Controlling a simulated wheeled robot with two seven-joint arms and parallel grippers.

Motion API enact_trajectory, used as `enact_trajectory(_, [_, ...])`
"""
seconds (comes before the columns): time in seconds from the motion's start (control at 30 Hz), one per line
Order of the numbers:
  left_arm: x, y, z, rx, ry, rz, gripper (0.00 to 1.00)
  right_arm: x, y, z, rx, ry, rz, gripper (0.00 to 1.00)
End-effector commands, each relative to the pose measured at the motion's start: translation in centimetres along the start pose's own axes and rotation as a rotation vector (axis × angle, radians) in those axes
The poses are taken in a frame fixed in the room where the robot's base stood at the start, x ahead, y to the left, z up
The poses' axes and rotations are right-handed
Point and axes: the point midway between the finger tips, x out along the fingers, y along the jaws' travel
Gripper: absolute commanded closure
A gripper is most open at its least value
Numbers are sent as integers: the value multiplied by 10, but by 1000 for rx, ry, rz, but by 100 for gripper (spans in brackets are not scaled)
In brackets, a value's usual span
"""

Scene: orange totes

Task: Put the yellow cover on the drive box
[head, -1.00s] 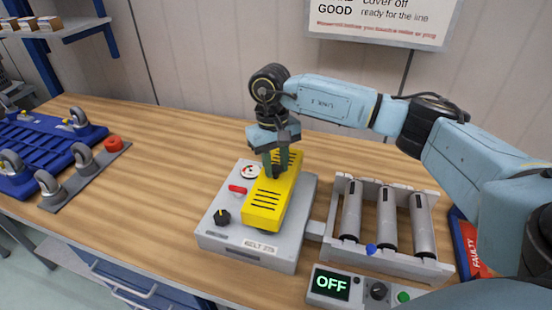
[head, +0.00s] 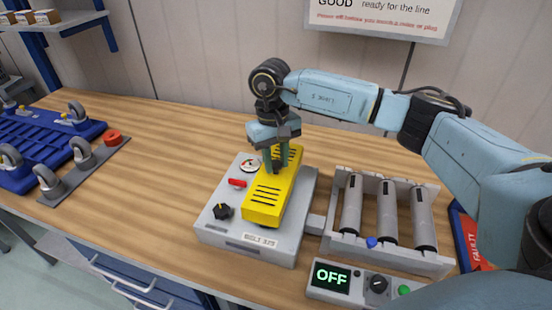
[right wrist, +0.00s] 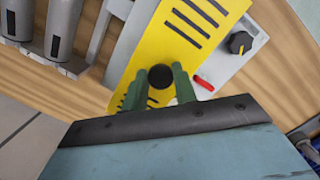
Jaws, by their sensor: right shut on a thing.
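The yellow cover (head: 268,198), with black slots, is over the right part of the grey drive box (head: 222,236). In the head view I cannot tell whether it is fully seated. My right gripper (head: 276,165) is above the cover's far part. In the right wrist view, the green fingers of that gripper (right wrist: 163,80) are shut on the round black knob (right wrist: 160,76) of the yellow cover (right wrist: 175,45). The drive box's black dial (head: 222,211), red switch (head: 237,183) and gauge (head: 250,165) show left of the cover. My left gripper is not in view.
A roller unit (head: 388,256) stands right of the drive box. A control panel reading OFF (head: 332,278) is in front of it. A blue tray (head: 466,240) with a red FAULTY label is at far right. Blue caster racks (head: 40,140) lie left. Bare wood lies between.

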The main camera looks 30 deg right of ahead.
Motion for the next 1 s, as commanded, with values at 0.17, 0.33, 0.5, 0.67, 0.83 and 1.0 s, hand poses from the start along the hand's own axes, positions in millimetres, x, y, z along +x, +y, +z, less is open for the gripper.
enact_trajectory(0.17, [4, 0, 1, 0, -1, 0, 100, 4, 0, -1, 0, 1, -1, 100])
enact_trajectory(0.33, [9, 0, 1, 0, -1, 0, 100, 9, 0, -1, 0, 1, 0, 100])
enact_trajectory(0.5, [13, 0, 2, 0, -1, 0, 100, 14, 0, -2, 0, 1, 0, 100])
enact_trajectory(0.67, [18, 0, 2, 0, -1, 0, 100, 19, 0, -2, 0, 1, 0, 100])
enact_trajectory(0.83, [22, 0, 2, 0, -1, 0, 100, 24, 0, -3, 0, 1, 0, 100])
enact_trajectory(1.0, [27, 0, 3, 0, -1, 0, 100, 29, 0, -4, 0, 1, 0, 100])
